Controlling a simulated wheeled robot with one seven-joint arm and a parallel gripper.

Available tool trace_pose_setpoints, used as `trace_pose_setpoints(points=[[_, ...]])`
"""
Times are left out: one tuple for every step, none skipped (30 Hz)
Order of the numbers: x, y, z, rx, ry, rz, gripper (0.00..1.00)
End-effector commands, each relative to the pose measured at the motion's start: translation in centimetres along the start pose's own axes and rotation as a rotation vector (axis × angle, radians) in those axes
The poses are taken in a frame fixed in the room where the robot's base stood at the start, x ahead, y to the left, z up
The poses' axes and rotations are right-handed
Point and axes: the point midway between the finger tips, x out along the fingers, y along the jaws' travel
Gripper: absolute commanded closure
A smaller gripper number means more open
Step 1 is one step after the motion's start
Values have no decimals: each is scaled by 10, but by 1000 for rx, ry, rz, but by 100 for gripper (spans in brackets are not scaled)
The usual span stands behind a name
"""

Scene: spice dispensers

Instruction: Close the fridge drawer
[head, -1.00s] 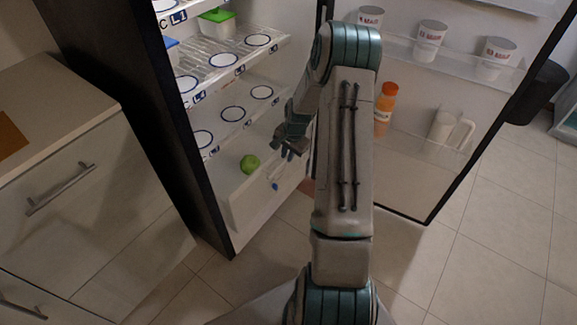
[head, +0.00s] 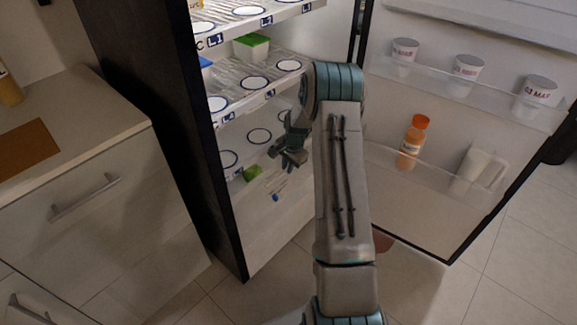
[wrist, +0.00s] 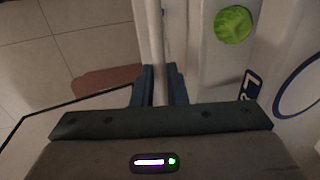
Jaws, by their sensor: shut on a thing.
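The fridge drawer (head: 250,235) is the pale, low compartment at the bottom of the open fridge in the head view. A green round item (head: 252,174) sits in it, partly covered by the shelf edge above; it also shows in the wrist view (wrist: 233,24). My gripper (head: 276,197) is at the drawer's front. In the wrist view its blue fingers (wrist: 159,86) are shut on a thin white bar (wrist: 156,35), which looks like the drawer's handle. How far the drawer still sticks out is hard to tell.
The fridge door (head: 400,205) stands open on the right, with cups, an orange bottle (head: 412,142) and a white jug (head: 478,170) on its racks. A counter with drawers (head: 90,190) stands at left. Shelves (head: 260,85) with ringed spots are above the drawer.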

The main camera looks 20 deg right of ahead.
Motion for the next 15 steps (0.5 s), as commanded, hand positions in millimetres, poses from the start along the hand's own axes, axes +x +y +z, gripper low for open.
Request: trace_pose_setpoints(points=[[-1, -7, 1, -3, 4, -14, 100], [-1, -7, 1, -3, 5, -15, 100], [-1, -8, 1, -3, 5, -16, 85], [-1, -8, 1, -3, 5, -16, 76], [-2, -8, 1, -4, 5, -16, 68], [-1, -7, 1, -3, 5, -15, 66], [-1, -7, 0, -3, 5, -14, 66], [-1, -6, 0, -2, 5, -13, 66], [-1, -5, 0, -1, 4, -12, 66], [-1, -5, 0, -1, 4, -12, 66], [-1, -4, -1, 0, 4, -11, 66], [-1, -4, -1, 1, 4, -10, 66], [-1, -3, -1, 1, 4, -10, 66], [-1, -3, -1, 1, 4, -10, 66], [-2, -3, -2, 2, 4, -9, 66]])
